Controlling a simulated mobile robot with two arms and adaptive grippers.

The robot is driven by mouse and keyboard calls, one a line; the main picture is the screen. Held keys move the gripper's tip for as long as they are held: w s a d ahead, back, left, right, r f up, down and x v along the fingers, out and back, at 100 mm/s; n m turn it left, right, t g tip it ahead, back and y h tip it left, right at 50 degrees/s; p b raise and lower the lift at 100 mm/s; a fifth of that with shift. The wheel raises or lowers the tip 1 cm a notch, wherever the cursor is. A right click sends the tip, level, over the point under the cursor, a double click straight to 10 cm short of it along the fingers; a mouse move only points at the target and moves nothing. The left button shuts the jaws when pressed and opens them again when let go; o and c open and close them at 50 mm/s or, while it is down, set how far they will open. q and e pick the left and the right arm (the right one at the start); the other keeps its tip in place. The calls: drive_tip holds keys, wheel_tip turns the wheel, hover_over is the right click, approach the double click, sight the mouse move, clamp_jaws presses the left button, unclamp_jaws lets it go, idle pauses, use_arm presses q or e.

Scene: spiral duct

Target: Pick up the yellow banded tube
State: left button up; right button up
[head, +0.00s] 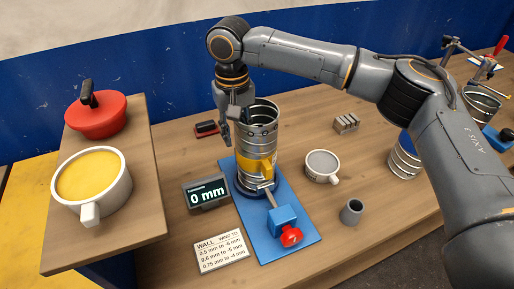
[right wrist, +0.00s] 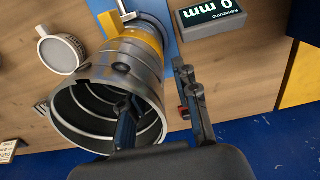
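The yellow banded tube (head: 262,142) is a ribbed metal duct standing upright on a blue plate (head: 285,235). Its yellow band is low on its side, beside a clamp with a blue block (head: 284,219) and red knob. My right gripper (head: 232,128) is at the tube's upper left rim, pointing down. In the right wrist view the tube's open mouth (right wrist: 88,88) faces the camera. One finger reaches into the mouth and the other is outside the wall, with a gap between them. The gripper is open. My left gripper is not in view.
A display (head: 207,195) reading 0 mm and a wall-thickness card (head: 221,252) lie left of the plate. A grey mug (head: 322,166) and small dark cup (head: 352,211) stand right. A blue banded tube (head: 404,160) is farther right. A raised shelf (head: 142,215) holds a yellow-filled pot (head: 116,199) and red lid (head: 97,122).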

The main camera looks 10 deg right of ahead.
drive_tip(key=shift+f, duration=0.75)
clamp_jaws()
drive_tip(key=shift+r, duration=0.15)
